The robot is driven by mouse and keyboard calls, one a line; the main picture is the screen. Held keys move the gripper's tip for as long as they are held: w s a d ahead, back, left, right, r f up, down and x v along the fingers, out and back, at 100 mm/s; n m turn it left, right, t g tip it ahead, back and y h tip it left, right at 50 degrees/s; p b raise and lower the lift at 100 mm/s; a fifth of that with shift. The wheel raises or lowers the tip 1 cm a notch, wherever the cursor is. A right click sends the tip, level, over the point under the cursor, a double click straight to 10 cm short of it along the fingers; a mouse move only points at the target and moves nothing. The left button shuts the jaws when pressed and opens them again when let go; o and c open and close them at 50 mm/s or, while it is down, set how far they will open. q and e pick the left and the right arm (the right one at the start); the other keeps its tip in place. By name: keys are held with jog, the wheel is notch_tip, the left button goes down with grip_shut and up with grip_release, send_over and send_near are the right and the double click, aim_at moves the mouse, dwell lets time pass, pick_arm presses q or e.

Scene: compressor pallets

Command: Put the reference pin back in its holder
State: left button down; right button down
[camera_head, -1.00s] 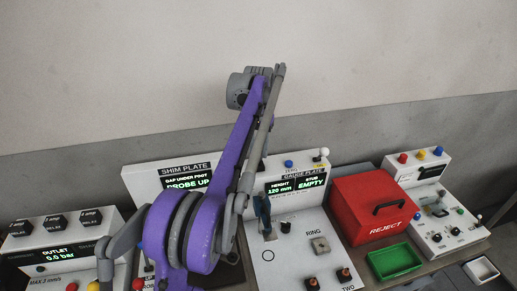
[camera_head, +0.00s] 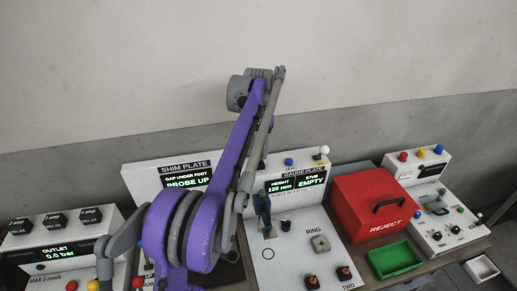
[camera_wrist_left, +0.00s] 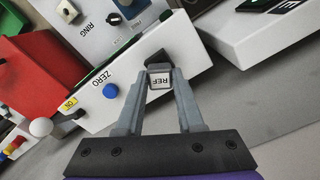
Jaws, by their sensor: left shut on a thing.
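In the left wrist view my left gripper (camera_wrist_left: 160,82) is shut on the reference pin (camera_wrist_left: 159,80), whose pale square face reads REF. A dark block (camera_wrist_left: 157,59) shows just beyond the fingertips; I cannot tell whether it belongs to the pin or to a holder. The fingers are over the edge of the white gauge plate housing (camera_wrist_left: 150,95), close to the blue ZERO button (camera_wrist_left: 110,91). In the head view my purple arm crosses the middle, and the gripper's tips cannot be made out there. No holder is clearly identifiable. My right gripper is in neither current view.
The gauge plate panel (camera_head: 284,270) reads 120 mm and EMPTY. A small grey block (camera_head: 320,243) sits by the RING label. A red REJECT box (camera_head: 372,205) and a green tray (camera_head: 394,260) stand to the right. The shim plate housing (camera_head: 140,180) is at left.

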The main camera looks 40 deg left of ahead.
aim_at(259, 153)
pick_arm(q)
jog(key=shift+f, duration=0.9)
pick_arm(e)
jog(key=shift+s+f, duration=0.15)
jog(key=shift+f, duration=0.3)
pick_arm(q)
jog(key=shift+c, duration=2.3)
grip_release()
jog(key=shift+r, duration=0.15)
notch_tip(259, 153, up, 11)
jog(key=p, duration=0.1)
pick_arm(e)
jog(key=r, duration=0.1)
jog(key=w+r, duration=0.1)
jog(key=r, duration=0.1)
jog(key=shift+w, duration=0.15)
pick_arm(q)
jog(key=shift+f, duration=0.2)
